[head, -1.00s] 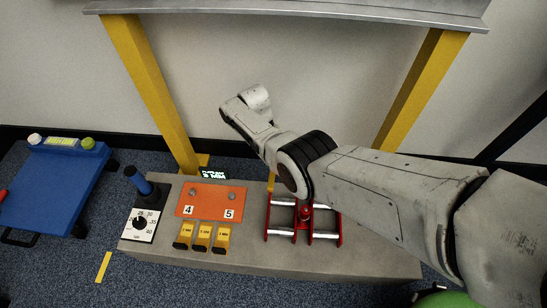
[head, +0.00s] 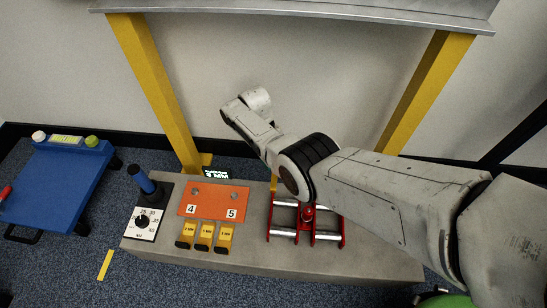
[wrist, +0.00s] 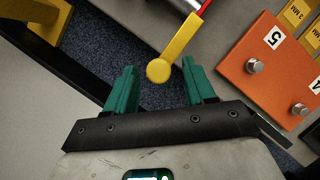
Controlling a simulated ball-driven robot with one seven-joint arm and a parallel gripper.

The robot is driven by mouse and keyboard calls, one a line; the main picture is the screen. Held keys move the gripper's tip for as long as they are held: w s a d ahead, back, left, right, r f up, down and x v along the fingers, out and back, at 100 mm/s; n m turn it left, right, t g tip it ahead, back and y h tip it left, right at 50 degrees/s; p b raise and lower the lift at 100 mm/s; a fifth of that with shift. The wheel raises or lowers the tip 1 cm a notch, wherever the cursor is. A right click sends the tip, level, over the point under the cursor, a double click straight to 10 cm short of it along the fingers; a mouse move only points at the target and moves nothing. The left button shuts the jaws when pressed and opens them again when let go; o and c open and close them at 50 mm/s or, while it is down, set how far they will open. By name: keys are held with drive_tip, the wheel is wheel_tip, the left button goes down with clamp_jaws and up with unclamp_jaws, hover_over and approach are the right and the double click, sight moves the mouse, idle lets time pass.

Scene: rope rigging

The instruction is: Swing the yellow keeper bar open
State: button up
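The yellow keeper bar (wrist: 178,45) shows in the wrist view as a flat bar with a round end, running up and right to a red part. Its round end lies in the picture between the two green fingers of my gripper (wrist: 159,64). The fingers are apart, with gaps to the bar on both sides; I cannot tell the depth between them. The red frame with metal rollers (head: 307,236) sits on the grey bench (head: 370,262).
An orange plate (head: 214,203) with bolts marked 4 and 5 lies left of the red frame, with several yellow tags (head: 204,236) in front. Yellow posts (head: 155,90) rise behind the bench.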

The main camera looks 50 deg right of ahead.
drive_tip(key=p+v, duration=0.3)
drive_tip(key=v, duration=0.7)
drive_tip(key=shift+w+r, duration=0.2)
drive_tip(key=shift+r, duration=0.15)
